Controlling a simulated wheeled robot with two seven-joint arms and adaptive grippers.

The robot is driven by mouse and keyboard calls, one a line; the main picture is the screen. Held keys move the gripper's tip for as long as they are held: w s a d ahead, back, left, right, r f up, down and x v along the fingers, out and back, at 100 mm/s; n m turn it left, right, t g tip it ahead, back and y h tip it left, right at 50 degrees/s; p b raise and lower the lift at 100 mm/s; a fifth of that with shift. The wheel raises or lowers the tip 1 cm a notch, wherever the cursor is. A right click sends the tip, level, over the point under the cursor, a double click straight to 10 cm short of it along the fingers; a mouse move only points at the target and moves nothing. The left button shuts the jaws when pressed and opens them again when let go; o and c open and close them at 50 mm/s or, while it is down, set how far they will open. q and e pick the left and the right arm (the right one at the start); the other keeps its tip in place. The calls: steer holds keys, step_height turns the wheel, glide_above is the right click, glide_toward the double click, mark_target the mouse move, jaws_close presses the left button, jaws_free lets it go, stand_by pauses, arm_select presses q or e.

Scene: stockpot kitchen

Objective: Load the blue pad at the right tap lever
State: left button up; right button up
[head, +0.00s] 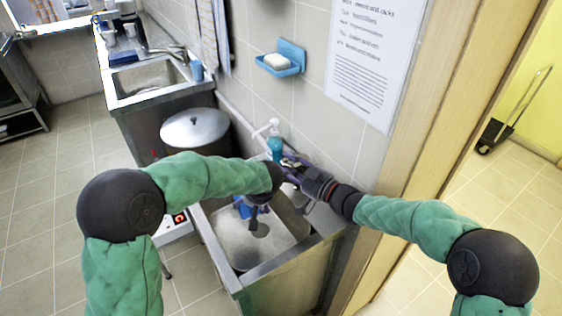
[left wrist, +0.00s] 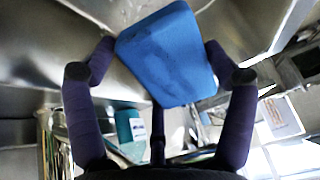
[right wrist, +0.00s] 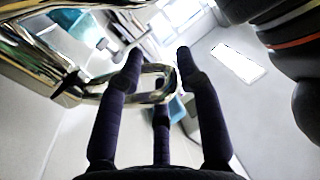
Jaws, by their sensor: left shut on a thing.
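In the head view the pad (head: 242,208) hangs low over the near sink, partly hidden by the left gripper (head: 250,212). My right gripper (right wrist: 160,58) has its fingers apart around a shiny looped metal tap lever (right wrist: 155,72); the loop's end lies between the fingers, and I cannot tell whether they touch it. In the head view the right gripper (head: 287,166) is at the wall behind the near sink and covers most of the tap there.
The near steel sink (head: 238,262) lies below both grippers. A teal soap bottle (head: 275,146) stands close behind the right gripper. A lidded stockpot (head: 195,127) is to the left, with a second sink (head: 150,77) further back. A soap dish (head: 283,60) hangs on the wall.

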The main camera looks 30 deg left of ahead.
steer(key=s+d, duration=0.1)
steer(key=d, duration=0.8)
steer(key=shift+s, duration=0.35)
steer(key=c, duration=0.7)
steer(key=shift+s+d+f+m+y, duration=0.2)
steer(key=shift+d+m+y, duration=0.1)
steer(key=shift+y, duration=0.3)
jaws_close()
steer(key=w+a+r+m+y, duration=0.1)
steer(key=a+r+y, duration=0.1)
steer(key=a, duration=0.5)
steer(key=shift+w+a+r+t, duration=0.2)
steer(key=shift+r+t, duration=0.2)
steer(key=shift+r, duration=0.25)
